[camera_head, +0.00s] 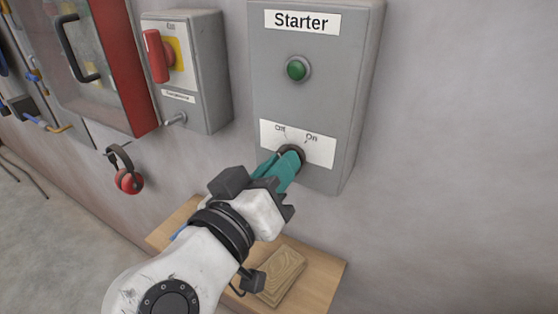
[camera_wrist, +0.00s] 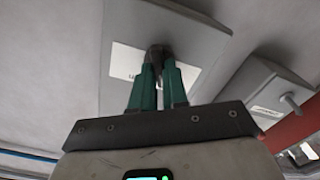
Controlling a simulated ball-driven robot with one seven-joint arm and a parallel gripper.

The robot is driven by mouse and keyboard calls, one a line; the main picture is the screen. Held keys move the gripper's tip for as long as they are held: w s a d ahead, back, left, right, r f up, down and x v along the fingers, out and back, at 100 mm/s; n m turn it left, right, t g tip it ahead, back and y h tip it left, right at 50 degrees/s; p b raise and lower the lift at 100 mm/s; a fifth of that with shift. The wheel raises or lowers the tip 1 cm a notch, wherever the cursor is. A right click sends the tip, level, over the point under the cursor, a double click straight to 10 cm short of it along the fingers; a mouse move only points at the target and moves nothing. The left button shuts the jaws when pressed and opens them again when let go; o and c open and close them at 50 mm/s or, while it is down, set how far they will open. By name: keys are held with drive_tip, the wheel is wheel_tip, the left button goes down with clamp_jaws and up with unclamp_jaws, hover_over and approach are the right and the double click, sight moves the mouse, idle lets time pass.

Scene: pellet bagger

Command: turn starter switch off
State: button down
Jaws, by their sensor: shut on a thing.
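The grey starter box (camera_head: 345,95) hangs on the wall, with a "Starter" label at the top and a green round button (camera_head: 298,68) below it. Its dark rotary switch knob (camera_head: 292,153) sits on a white plate (camera_head: 320,146) marked "Off" on the left and "On" on the right. My gripper (camera_head: 290,160), with teal fingers, is shut on the knob and covers much of it, so the knob's pointer position cannot be told. In the wrist view, the fingers (camera_wrist: 161,75) meet at the dark knob (camera_wrist: 157,55) on the box.
A smaller grey box with a red handle (camera_head: 156,56) is on the wall to the left. A red-framed cabinet (camera_head: 118,60) and red ear defenders (camera_head: 128,180) are further left. A wooden shelf (camera_head: 322,277) with a stack (camera_head: 280,273) lies below my gripper. The right wall is clear.

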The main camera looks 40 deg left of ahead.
idle(0.5)
drive_tip(key=c, duration=1.1)
unclamp_jaws()
drive_tip(key=shift+c, duration=0.2)
drive_tip(key=b+v, duration=0.2)
drive_tip(key=v, duration=0.8)
drive_tip(key=shift+s, duration=0.4)
